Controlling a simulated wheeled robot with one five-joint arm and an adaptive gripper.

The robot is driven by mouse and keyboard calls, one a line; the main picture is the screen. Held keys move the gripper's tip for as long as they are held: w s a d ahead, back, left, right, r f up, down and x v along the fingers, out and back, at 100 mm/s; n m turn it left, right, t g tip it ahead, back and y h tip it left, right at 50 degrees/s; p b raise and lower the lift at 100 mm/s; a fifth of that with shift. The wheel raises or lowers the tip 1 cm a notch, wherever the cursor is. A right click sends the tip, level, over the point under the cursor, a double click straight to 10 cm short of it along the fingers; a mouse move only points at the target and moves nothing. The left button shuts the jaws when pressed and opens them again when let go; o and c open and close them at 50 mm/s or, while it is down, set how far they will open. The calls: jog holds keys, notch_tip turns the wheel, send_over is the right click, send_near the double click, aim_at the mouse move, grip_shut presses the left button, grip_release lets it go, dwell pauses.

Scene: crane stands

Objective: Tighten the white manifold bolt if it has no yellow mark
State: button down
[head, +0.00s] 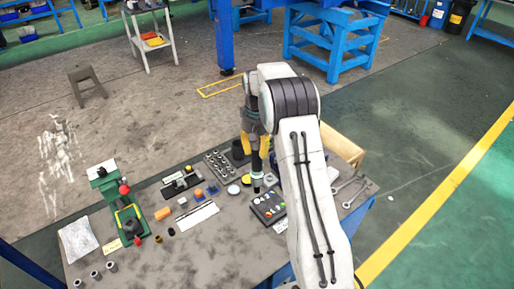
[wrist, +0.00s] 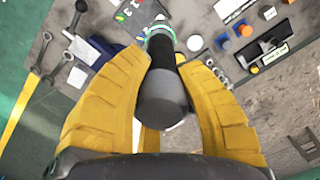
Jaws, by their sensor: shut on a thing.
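My gripper (head: 258,140) is above the bench with its yellow fingers shut on a dark cylindrical tool (wrist: 165,95). The tool has a pale green ring at its far end and hangs roughly upright in the head view (head: 257,180). The black manifold block (head: 262,200) with small coloured bolts lies on the bench just below and right of the tool's tip. Part of it shows at the top of the wrist view (wrist: 134,3), partly hidden by the tool. I cannot tell the white bolt or any yellow mark on it clearly. The tip appears close to the block; contact is unclear.
The bench (head: 190,255) holds a tray of sockets (head: 222,167), a green vise-like fixture (head: 128,218), orange and blue blocks, and a white strip (head: 197,216). Wrenches (head: 355,188) lie at the right. A wooden box (head: 342,147) stands behind my arm.

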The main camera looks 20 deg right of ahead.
aim_at(257, 158)
jog(key=shift+f+b, duration=1.55)
jog(key=shift+f, duration=0.75)
jog(key=shift+n, duration=0.8)
jog(key=shift+m, duration=0.7)
jog(key=shift+n, duration=1.4)
